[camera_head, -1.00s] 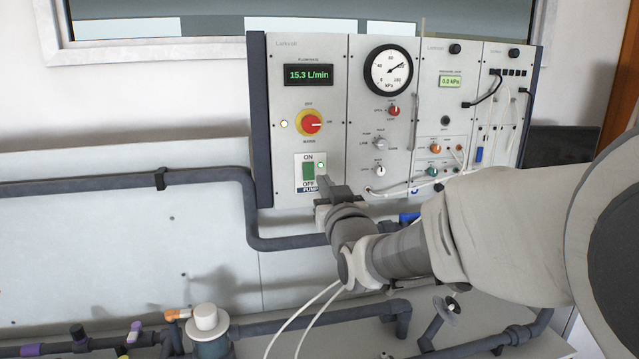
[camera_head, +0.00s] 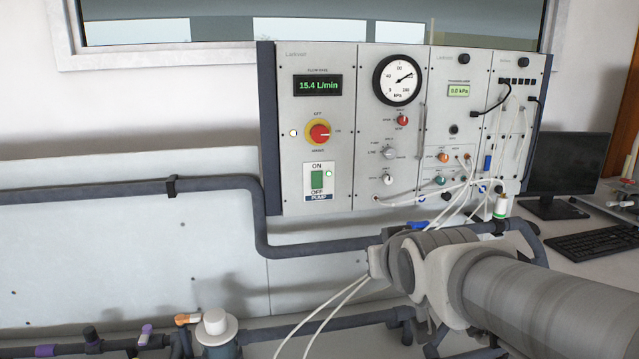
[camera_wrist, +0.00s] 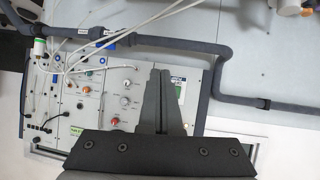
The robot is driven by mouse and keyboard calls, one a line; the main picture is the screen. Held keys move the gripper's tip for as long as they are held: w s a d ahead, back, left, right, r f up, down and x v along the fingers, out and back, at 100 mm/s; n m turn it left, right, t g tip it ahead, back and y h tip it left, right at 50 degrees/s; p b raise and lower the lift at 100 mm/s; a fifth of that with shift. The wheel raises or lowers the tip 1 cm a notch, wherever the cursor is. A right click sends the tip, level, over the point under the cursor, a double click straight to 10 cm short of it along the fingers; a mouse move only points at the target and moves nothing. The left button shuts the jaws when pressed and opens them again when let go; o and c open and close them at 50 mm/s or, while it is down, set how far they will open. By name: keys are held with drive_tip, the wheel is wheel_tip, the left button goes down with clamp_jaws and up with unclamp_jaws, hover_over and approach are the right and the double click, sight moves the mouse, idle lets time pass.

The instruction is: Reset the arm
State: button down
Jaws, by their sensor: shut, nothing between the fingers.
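My arm (camera_head: 540,300) reaches in from the lower right of the head view. My gripper is not clearly seen there. In the wrist view my gripper (camera_wrist: 158,74) is shut and empty, its two dark fingers side by side in front of the panel, which appears upside down. The manometer board (camera_head: 335,240) stands against the wall in the head view. It carries a green pump switch (camera_head: 316,180), a red and yellow rotary knob (camera_head: 319,132), a flow display reading 15.4 L/min (camera_head: 318,85) and a round dial gauge (camera_head: 398,80). My gripper is apart from the switch.
A dark pipe (camera_head: 215,183) runs along the wall and bends below the board. White tubes (camera_head: 320,310) hang in front. A white-capped fitting (camera_head: 215,322) stands at the lower left. A monitor (camera_head: 568,168) and keyboard (camera_head: 600,242) sit at the right.

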drive_tip(key=s+d+f+g+p, duration=0.1)
drive_tip(key=s+d+f+g, duration=0.1)
drive_tip(key=s, duration=0.7)
drive_tip(key=s+d+f+m+g, duration=0.1)
drive_tip(key=s+g, duration=0.3)
drive_tip(key=s, duration=0.5)
drive_tip(key=shift+s+d+f+h+p, duration=0.3)
drive_tip(key=shift+d+f+p, duration=0.1)
drive_tip(key=shift+d+f, duration=0.25)
